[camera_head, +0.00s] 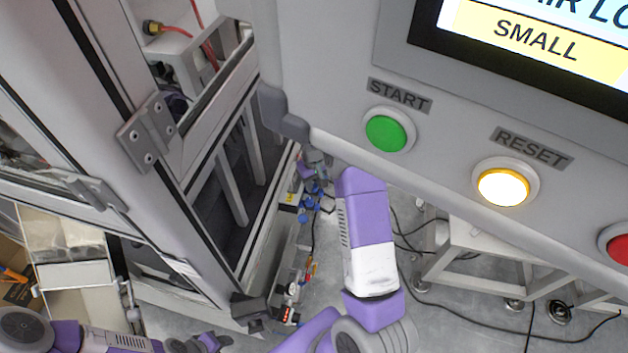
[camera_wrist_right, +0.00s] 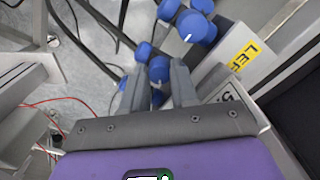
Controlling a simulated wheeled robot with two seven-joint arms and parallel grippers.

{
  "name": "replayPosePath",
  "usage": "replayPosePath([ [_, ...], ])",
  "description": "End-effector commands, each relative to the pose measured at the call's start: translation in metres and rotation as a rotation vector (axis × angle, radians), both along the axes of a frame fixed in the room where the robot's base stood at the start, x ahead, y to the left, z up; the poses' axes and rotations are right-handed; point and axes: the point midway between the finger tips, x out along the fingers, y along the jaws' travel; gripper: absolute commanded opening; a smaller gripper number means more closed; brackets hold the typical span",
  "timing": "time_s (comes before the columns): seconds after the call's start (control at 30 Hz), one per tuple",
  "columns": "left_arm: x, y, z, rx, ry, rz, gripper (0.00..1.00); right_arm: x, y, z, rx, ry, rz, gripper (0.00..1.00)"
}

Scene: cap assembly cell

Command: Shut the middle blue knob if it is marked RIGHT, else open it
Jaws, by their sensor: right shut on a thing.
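My right gripper (camera_head: 312,187) is low behind my purple forearm in the head view, small and partly hidden among blue knobs. A yellow label (camera_wrist_right: 243,60) to the right begins with "LEF"; the rest is hard to read. Which knob it marks is not clear. My left gripper (camera_head: 205,343) is at the bottom edge of the head view, too small and cut off to read its jaws.
More blue knobs (camera_wrist_right: 196,27) and dark hoses lie beyond the fingers. The control panel (camera_head: 330,100) with a green START button (camera_head: 389,130) and lit RESET button (camera_head: 503,187) overhangs my right arm. A framed cabinet (camera_head: 190,140) stands at left. Cables cross the floor.

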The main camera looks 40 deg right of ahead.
Motion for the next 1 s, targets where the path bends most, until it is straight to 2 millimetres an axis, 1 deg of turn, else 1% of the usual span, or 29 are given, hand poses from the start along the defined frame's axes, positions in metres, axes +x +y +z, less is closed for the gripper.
replayPosePath([
  [0.03, 0.000, 0.000, 0.004, 0.000, 0.000, 0.000, 0.43, 0.001, 0.001, 0.002, 0.000, -0.001, -0.044, 0.00],
  [0.2, 0.000, 0.000, 0.010, 0.000, 0.000, 0.000, 0.43, 0.001, 0.000, 0.002, 0.000, -0.001, -0.198, 0.00],
  [0.5, 0.000, 0.000, 0.018, 0.000, 0.000, 0.000, 0.43, 0.001, 0.000, 0.001, 0.000, -0.002, -0.412, 0.00],
  [0.7, 0.000, 0.000, 0.021, 0.000, 0.000, 0.000, 0.43, 0.001, 0.000, 0.001, 0.000, -0.002, -0.497, 0.00],
  [1.0, 0.000, 0.000, 0.023, 0.000, 0.000, 0.000, 0.43, 0.001, 0.000, 0.000, 0.000, -0.002, -0.544, 0.00],
])
